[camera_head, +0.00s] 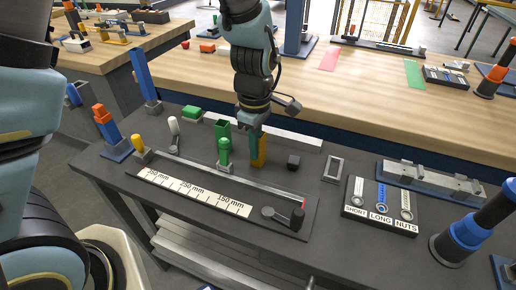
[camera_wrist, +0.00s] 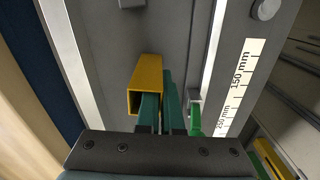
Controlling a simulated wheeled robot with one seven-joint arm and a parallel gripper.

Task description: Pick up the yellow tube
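The yellow tube (camera_head: 261,151) is a hollow square tube, upright below my gripper (camera_head: 254,133) in the head view. In the wrist view the yellow tube (camera_wrist: 149,70) has its open end toward the camera. My gripper's two teal fingers (camera_wrist: 161,105) are close together there. One finger appears to be inside the tube's opening and the other outside, against its wall, so the gripper looks shut on that wall. The outer finger hides part of the tube in the head view. I cannot tell whether the tube's lower end touches the dark tabletop.
A ruler board (camera_head: 190,190) lies in front. A small black block (camera_head: 293,162) and a grey frame (camera_head: 333,169) are at right. A parts tray (camera_head: 379,207) lies farther right.

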